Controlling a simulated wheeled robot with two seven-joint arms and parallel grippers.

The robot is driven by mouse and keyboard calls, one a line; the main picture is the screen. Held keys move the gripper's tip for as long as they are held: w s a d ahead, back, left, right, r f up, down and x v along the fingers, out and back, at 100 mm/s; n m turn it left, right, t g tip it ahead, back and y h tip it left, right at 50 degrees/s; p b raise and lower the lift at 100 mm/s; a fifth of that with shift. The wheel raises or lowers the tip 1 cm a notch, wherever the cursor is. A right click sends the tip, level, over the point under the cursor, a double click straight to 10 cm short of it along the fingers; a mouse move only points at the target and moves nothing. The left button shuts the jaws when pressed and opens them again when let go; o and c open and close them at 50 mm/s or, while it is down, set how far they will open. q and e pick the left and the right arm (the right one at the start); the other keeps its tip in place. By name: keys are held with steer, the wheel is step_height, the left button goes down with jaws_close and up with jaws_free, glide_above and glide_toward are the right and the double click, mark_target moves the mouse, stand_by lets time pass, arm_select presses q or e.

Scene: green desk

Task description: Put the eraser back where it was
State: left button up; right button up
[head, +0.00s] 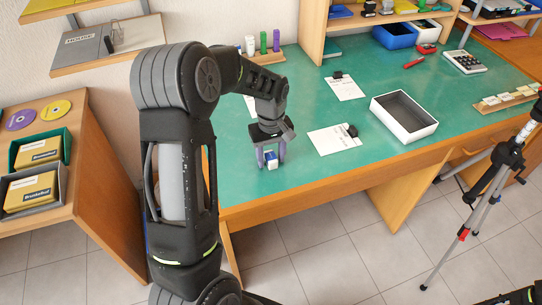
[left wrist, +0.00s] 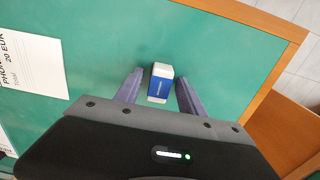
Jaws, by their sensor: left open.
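The eraser (head: 271,163) is a small white block with a blue sleeve, standing or lying on the green desk (head: 310,180) near its front left edge. My left gripper (head: 270,162) points down over it with its fingers open, one on each side. In the left wrist view the eraser (left wrist: 160,83) sits between the two purple-grey fingers (left wrist: 158,88), with a gap on both sides. My right gripper is not in view.
Paper cards with dark clips (head: 335,139) lie right of my left gripper. A white open box (head: 404,118) stands further right. A rack with coloured cylinders (head: 263,57) is behind my arm. The desk's front edge is close to the eraser.

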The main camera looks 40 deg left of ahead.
mark_target(271, 156)
arm_select(q)
step_height(271, 156, up, 12)
steer(key=shift+r, duration=0.2)
stand_by(0.4)
